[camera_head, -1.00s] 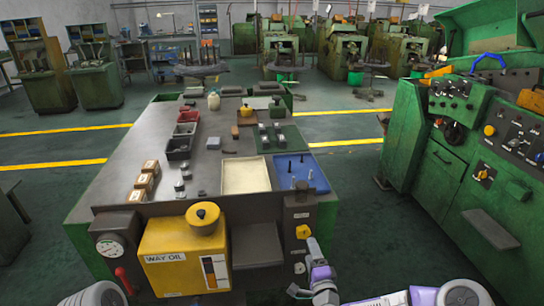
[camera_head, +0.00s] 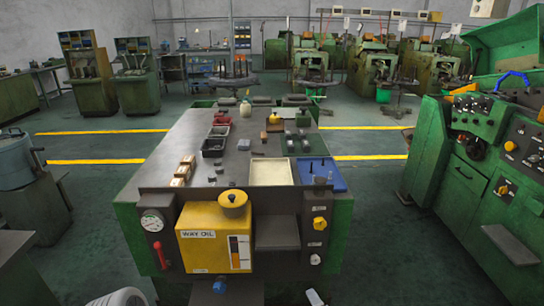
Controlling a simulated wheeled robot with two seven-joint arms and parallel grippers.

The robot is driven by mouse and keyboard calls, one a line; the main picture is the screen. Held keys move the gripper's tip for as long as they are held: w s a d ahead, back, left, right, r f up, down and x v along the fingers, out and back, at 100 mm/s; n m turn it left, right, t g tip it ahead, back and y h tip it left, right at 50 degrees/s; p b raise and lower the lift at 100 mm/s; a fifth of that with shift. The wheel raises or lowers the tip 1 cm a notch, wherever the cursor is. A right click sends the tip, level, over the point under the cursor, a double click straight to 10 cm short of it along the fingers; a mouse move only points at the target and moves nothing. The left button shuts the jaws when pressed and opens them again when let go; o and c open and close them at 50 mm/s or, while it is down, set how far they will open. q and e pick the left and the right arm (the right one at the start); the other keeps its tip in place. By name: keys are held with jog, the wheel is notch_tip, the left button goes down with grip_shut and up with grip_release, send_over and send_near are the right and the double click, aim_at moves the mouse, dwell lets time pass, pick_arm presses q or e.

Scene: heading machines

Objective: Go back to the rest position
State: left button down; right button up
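Neither of my grippers shows in the camera_head view. Only a pale rounded piece of my arm shows at the bottom left edge, and a small pale piece shows at the bottom edge right of centre. Whether my grippers hold anything is hidden. The workbench (camera_head: 222,177) stands straight ahead, with a yellow way oil box (camera_head: 215,250) on its near side.
On the bench are a cream tray (camera_head: 270,172), a blue tray (camera_head: 325,175), dark bins (camera_head: 214,146) and small blocks. A green machine (camera_head: 470,180) stands close on the right. A blue-grey container (camera_head: 14,163) stands at left. Floor between bench and machine is clear.

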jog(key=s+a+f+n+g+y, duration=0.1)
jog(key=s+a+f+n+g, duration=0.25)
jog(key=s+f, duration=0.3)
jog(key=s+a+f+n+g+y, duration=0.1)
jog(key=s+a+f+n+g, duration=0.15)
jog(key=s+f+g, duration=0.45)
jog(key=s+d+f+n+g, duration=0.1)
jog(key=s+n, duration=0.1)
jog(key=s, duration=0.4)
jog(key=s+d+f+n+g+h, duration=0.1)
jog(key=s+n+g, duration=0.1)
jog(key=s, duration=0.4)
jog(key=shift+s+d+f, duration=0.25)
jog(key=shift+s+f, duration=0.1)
